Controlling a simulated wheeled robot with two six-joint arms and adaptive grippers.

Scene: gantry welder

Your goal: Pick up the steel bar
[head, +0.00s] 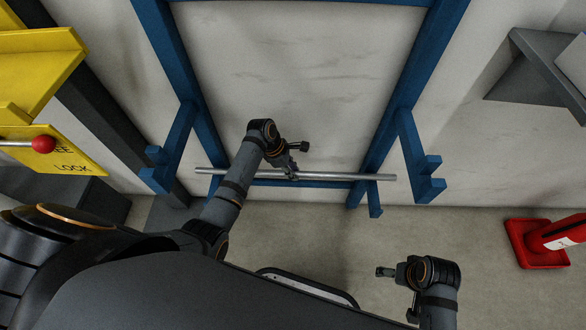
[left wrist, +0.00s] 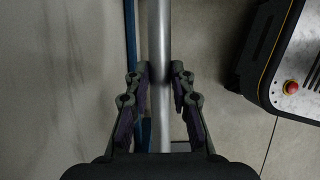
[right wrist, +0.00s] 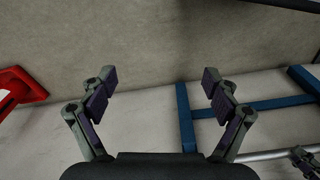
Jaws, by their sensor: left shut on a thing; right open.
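The steel bar (head: 340,176) is a long thin grey rod lying crosswise in front of the blue rack. My left gripper (head: 291,172) is shut on it near its middle. In the left wrist view the bar (left wrist: 160,50) runs between the two fingers of the left gripper (left wrist: 161,84). I cannot tell whether the bar touches the rack. The right wrist view shows part of the bar (right wrist: 265,155) at lower right. My right gripper (head: 382,271) is away from the bar, at lower right. Its fingers (right wrist: 160,80) are spread and empty.
The blue rack (head: 394,90) has uprights and stepped hooks on both sides against a pale wall. A yellow lock-marked panel (head: 65,152) with a red knob (head: 43,144) is at left. A red object (head: 530,243) stands at right. A grey shelf (head: 545,70) juts out upper right.

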